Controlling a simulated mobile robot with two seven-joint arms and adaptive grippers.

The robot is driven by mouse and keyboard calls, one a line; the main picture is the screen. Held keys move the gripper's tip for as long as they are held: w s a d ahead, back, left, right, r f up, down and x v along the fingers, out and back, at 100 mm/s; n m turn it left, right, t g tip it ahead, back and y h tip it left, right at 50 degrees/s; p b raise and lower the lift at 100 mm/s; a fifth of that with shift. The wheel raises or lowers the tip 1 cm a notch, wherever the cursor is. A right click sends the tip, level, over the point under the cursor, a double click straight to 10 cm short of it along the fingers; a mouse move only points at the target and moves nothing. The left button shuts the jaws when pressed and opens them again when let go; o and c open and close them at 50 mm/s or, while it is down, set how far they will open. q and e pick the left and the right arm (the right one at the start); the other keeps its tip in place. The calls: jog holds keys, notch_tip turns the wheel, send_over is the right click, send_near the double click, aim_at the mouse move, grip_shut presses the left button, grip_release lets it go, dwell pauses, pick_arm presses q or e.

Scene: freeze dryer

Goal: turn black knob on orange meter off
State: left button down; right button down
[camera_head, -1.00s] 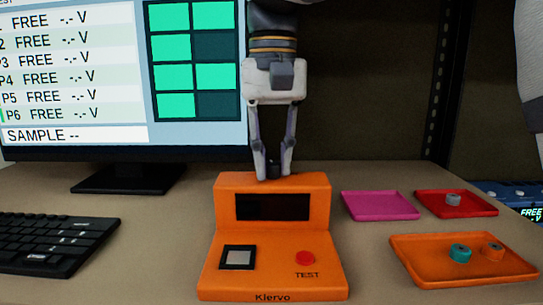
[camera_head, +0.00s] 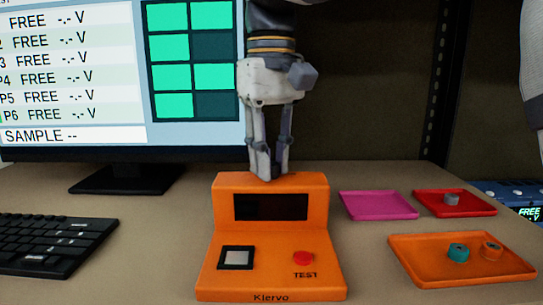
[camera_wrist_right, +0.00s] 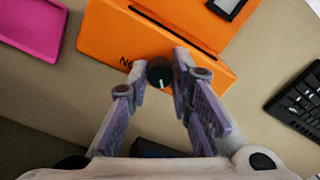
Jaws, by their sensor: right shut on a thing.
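The orange meter (camera_head: 268,262) stands on the desk with a dark display (camera_head: 271,207), a grey square (camera_head: 236,257) and a red TEST button (camera_head: 303,258). The display looks blank. My right gripper (camera_head: 266,177) points down at the meter's back top edge. In the right wrist view, its fingers are shut on the black knob (camera_wrist_right: 160,73), which has a white pointer line. Lettering beside the knob is partly hidden by a finger. In the head view the knob is hidden. My left gripper is not in view.
A monitor (camera_head: 70,153) and keyboard (camera_head: 50,243) are at the left. A pink tray (camera_head: 378,212), a red tray (camera_head: 430,211) and an orange tray (camera_head: 425,268) lie at the right. The orange tray holds a teal and an orange ring-like piece; the red tray holds a grey one.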

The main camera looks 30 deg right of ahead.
jog(key=c, duration=1.4)
grip_release()
jog(key=shift+w, duration=0.1)
notch_tip(320, 180, up, 7)
jog(key=shift+r, duration=0.2)
